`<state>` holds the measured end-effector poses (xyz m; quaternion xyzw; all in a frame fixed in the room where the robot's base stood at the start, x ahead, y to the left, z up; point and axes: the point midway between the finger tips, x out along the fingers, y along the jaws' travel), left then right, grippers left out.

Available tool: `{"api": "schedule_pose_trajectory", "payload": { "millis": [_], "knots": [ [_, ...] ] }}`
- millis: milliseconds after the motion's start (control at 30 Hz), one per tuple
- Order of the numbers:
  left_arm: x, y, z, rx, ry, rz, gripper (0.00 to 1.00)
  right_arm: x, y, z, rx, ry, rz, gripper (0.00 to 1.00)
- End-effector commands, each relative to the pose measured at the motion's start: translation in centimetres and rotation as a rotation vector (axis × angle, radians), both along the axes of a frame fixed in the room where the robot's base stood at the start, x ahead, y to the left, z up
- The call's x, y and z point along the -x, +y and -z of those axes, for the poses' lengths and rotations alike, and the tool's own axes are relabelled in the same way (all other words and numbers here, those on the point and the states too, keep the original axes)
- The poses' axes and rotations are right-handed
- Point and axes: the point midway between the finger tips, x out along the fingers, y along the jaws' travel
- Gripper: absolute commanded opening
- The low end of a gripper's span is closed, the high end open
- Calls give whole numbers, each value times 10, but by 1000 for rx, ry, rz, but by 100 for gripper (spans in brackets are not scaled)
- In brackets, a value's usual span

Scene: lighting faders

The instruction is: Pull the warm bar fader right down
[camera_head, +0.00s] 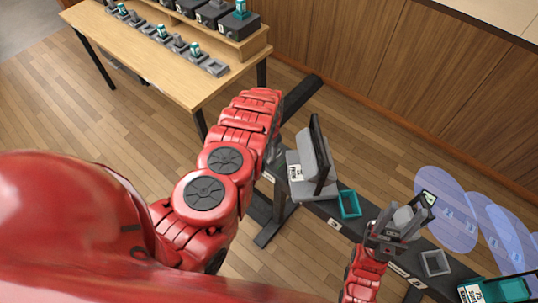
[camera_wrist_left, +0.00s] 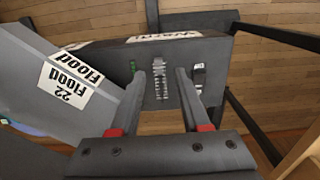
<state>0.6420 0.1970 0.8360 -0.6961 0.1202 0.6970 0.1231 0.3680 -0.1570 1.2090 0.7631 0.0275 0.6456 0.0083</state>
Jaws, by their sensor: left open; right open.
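In the left wrist view a dark box face (camera_wrist_left: 215,50) carries an upside-down label that seems to read "Warm" (camera_wrist_left: 177,37). A pale ridged strip or fader part (camera_wrist_left: 160,80) stands upright on this face, with a small green mark at its left. A black and white piece (camera_wrist_left: 199,76) sits to its right. I cannot tell the fader's exact height. My left gripper (camera_wrist_left: 160,74) is open, its fingers on either side of the ridged part, with no clear contact. In the head view the arm hides its fingertips. My right gripper (camera_head: 400,222) is open farther right over the dark rail.
A grey piece labelled "22 Flood" (camera_wrist_left: 70,78) is close at the left of the wrist view. On the rail (camera_head: 325,212) stand a teal tray (camera_head: 349,204) and a grey tray (camera_head: 435,263). Blue translucent discs (camera_head: 447,210) are beside it. A wooden table (camera_head: 180,75) stands behind.

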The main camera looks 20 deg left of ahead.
Motion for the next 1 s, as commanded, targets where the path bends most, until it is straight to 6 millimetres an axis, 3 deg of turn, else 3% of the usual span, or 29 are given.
{"api": "schedule_pose_trajectory", "payload": {
  "millis": [733, 800, 1000],
  "knots": [
    [0, -2, -104, 5, -2, 2, 46, 0, 0, 32, 0, 0, 0, 50],
    [0, -2, -123, 3, 0, 2, 46, 0, 0, 11, 0, 0, 0, 50],
    [1, -2, -133, 4, 1, 2, 46, 0, 0, 2, 0, 0, 0, 50]
  ]
}}
